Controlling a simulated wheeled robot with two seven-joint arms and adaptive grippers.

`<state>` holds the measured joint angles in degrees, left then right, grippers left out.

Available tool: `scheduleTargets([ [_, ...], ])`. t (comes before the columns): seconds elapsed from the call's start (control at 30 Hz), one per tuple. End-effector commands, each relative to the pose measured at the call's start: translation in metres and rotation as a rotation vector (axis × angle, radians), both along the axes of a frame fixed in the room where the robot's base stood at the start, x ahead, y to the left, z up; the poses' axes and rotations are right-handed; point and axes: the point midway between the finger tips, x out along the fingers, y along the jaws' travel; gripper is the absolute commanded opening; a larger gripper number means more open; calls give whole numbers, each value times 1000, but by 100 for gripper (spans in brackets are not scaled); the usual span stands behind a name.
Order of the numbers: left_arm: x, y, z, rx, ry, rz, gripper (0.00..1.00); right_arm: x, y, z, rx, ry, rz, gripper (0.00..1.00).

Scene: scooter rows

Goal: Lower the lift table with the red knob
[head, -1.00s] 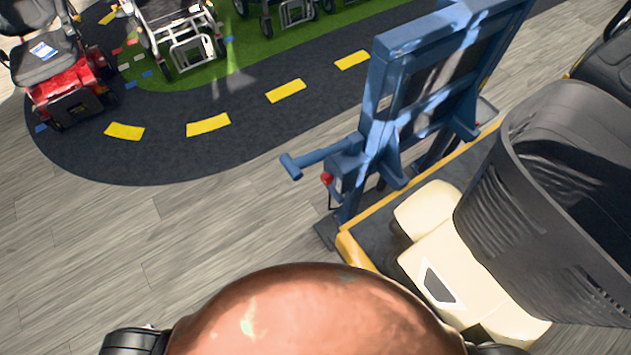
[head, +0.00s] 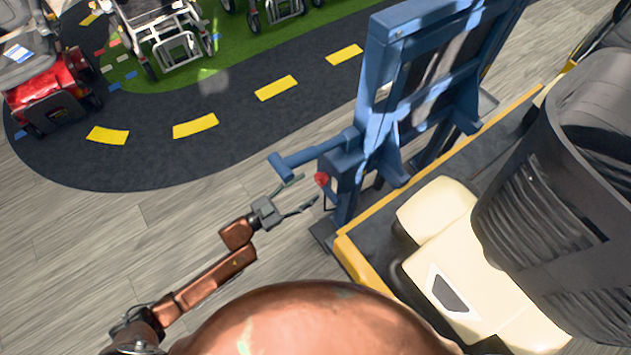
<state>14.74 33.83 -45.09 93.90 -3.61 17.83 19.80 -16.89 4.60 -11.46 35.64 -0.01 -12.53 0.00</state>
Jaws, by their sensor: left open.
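The blue lift table (head: 385,110) stands tall on the right of the middle, at the edge of a dark platform with a yellow rim. The small red knob (head: 322,179) sits low on its left side, just below a blue handle bar (head: 300,155). My left gripper (head: 300,195) is open and empty, with its two fingers pointing right towards the knob. The fingertips are close to the knob in the picture; I cannot tell the exact gap in depth. My right gripper is not in view.
A cream and black scooter (head: 445,230) with a large dark basket or seat stands on the platform (head: 480,165) at right. A red scooter (head: 50,95) and wheelchair frames (head: 165,35) stand at the upper left. The grey wood floor at left is clear.

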Motion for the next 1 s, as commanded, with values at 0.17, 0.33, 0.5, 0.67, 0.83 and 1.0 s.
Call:
scheduleTargets([
  [0.17, 16, -23, -2, -1, 2, 0, 51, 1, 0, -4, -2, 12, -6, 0],
  [0.33, 25, -34, -2, 0, 1, 1, 51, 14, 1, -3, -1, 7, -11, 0],
  [0.5, 27, -37, -1, 1, 2, 1, 51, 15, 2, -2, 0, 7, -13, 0],
  [0.67, 27, -36, -1, 1, 2, 1, 51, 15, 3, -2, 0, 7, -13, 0],
  [0.83, 27, -36, -1, 1, 1, 2, 39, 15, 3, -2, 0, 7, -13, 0],
  [1.0, 27, -36, -1, 1, 1, 2, 27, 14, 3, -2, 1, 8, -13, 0],
])
